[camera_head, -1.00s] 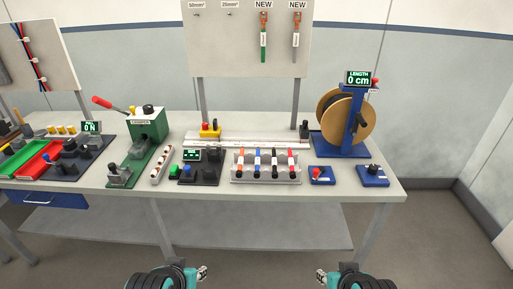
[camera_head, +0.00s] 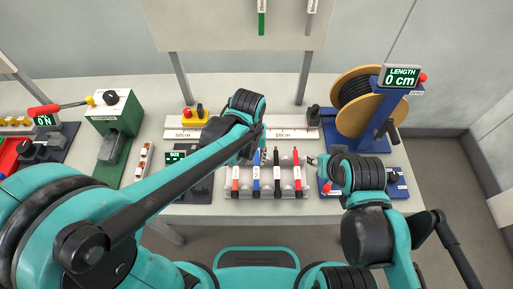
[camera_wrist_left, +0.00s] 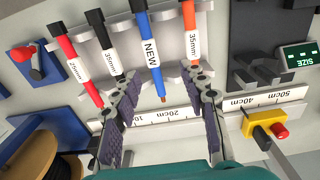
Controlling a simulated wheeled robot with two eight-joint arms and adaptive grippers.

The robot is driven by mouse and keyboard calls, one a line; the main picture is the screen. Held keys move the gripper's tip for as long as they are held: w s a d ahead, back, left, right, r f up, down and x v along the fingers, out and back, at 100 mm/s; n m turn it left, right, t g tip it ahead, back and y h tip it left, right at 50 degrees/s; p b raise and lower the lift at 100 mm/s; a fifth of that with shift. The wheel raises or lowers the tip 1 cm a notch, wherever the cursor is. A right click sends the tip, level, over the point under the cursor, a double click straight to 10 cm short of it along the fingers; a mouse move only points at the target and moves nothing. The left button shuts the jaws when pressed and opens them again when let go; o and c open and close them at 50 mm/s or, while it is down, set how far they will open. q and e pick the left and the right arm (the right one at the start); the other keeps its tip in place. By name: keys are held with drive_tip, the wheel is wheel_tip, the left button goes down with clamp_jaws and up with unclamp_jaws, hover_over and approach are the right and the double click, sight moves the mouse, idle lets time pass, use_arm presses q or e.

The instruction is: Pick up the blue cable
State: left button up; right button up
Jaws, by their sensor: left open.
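My left gripper (camera_wrist_left: 163,100) is open, one finger on each side of that tip, with no clear contact. In the head view the left gripper (camera_head: 254,153) is partly hidden by its own arm. My right gripper (camera_head: 314,161) is right of the rack; its finger opening is too small to judge.
Close neighbours are the orange cable (camera_wrist_left: 190,30), the black cable (camera_wrist_left: 104,38) and the red cable (camera_wrist_left: 75,60). A ruler strip (camera_head: 290,133) lies behind the rack. A cable spool (camera_head: 352,92) stands at the right, a green crimping press (camera_head: 112,125) at the left.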

sight(256, 169)
use_arm(q)
drive_tip(key=shift+w+d, duration=0.2)
drive_tip(key=shift+d, duration=0.25)
drive_tip(key=f+b, duration=0.1)
drive_tip(key=f, duration=0.1)
drive_tip(key=f+b, duration=0.1)
drive_tip(key=f, duration=0.2)
drive_tip(key=f+b, duration=0.1)
drive_tip(key=f, duration=0.2)
drive_tip(key=shift+w+d, duration=0.35)
clamp_jaws()
